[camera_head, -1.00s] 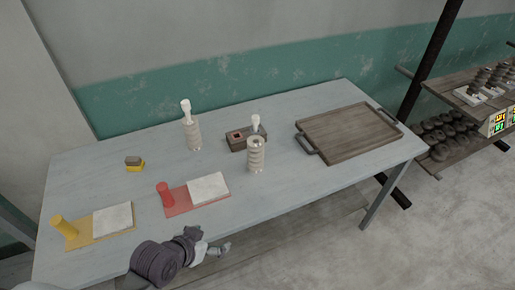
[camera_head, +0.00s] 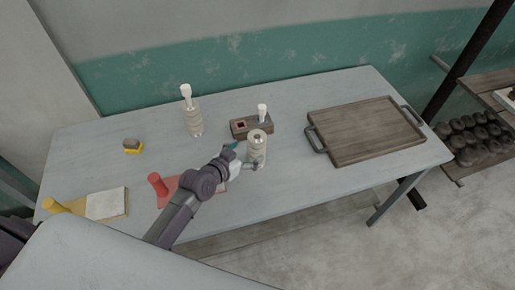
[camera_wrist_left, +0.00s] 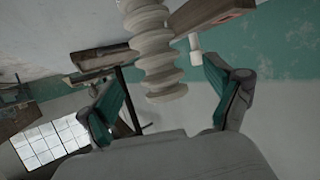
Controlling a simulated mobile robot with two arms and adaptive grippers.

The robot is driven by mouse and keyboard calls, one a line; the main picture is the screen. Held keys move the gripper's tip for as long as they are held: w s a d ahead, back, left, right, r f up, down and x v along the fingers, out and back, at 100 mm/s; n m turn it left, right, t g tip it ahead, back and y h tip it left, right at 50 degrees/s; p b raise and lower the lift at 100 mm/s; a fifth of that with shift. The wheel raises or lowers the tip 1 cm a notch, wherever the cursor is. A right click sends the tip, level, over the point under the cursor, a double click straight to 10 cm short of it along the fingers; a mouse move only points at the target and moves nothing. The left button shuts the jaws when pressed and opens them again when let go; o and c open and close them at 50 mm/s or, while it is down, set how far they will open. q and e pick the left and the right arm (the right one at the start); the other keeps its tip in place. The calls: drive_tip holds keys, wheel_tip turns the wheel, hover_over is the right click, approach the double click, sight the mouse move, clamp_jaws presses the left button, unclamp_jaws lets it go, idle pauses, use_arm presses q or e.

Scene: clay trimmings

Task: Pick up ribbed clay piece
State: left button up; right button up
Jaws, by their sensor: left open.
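The ribbed clay piece (camera_head: 257,149), a pale stacked-ring cylinder, stands upright on the table near its middle. My left gripper (camera_head: 245,156) is open beside it, with its fingers reaching around its near left side. In the left wrist view the ribbed clay piece (camera_wrist_left: 155,55) hangs down from the top between the two teal-padded fingers of my left gripper (camera_wrist_left: 168,98). A second ribbed piece (camera_head: 194,120) with a white top stands further back left. My right gripper is not in view.
A dark block (camera_head: 240,127) with a white-topped peg (camera_head: 262,113) stands just behind the piece. A wooden tray (camera_head: 365,132) lies to the right.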

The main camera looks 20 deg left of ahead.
sight(251, 151)
use_arm(q)
drive_tip(key=shift+x, duration=1)
drive_tip(key=x, duration=0.3)
drive_tip(key=shift+d+f+p, duration=0.2)
drive_tip(key=shift+f+p, duration=0.2)
drive_tip(key=shift+w+d+f, duration=0.1)
drive_tip(key=shift+w+f, duration=0.05)
drive_tip(key=shift+w, duration=0.2)
drive_tip(key=c, duration=1.6)
clamp_jaws()
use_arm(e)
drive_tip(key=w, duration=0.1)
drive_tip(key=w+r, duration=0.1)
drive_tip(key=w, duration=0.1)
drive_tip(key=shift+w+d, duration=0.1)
